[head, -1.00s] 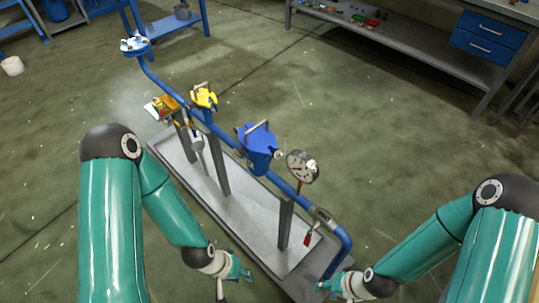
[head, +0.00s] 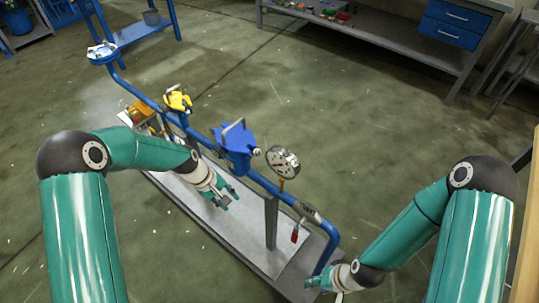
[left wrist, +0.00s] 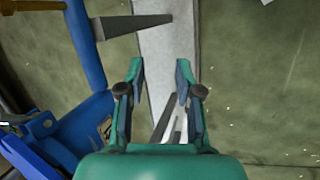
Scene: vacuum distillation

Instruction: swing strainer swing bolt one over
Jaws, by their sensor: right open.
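The blue strainer (head: 237,143) sits on the blue pipe run, with a grey bar across its lid. I cannot make out swing bolt one separately. Blue strainer parts also show at the left of the left wrist view (left wrist: 45,145). My left gripper (head: 222,193) is in front of the strainer and lower left of it, over the tray. In the left wrist view its fingers (left wrist: 160,88) are apart with nothing between them. My right gripper (head: 325,283) is open and empty near the lower end of the pipe, away from the strainer.
A red tag (head: 294,236) hangs near the pipe's right end. The grey tray (head: 240,243) lies below.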

